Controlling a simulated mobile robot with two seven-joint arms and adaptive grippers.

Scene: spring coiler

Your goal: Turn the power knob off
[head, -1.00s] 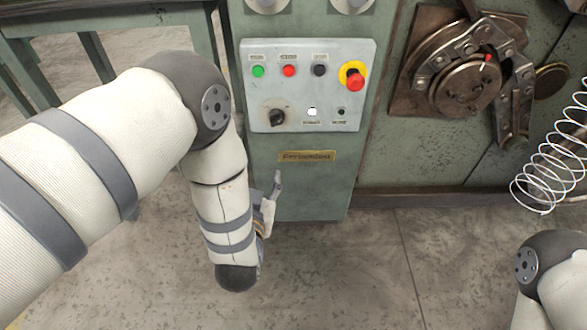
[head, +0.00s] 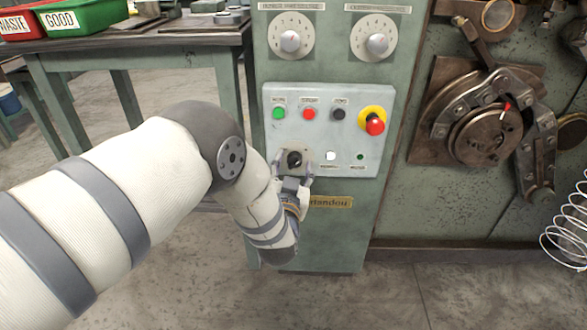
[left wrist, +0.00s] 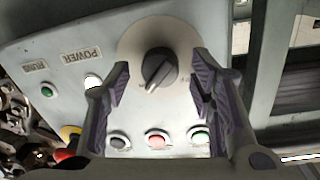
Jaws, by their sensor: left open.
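The black power knob (head: 294,158) sits on a round plate at the lower left of the pale control panel (head: 340,128). My left gripper (head: 294,172) is at the panel, just below the knob, with its fingers spread to either side. In the left wrist view the knob (left wrist: 159,68) shows between the two open fingers (left wrist: 162,90), with clear gaps on both sides. Its pointer slants to the lower left there. I cannot tell how deep the fingertips reach. My right gripper is not in view.
Green, red and black buttons (head: 309,114) line the panel's top, with a red emergency stop (head: 375,124) on a yellow ring at right. A white lamp (head: 331,156) is lit. Two dials (head: 291,39) are above. A workbench (head: 130,40) with red and green bins stands at left.

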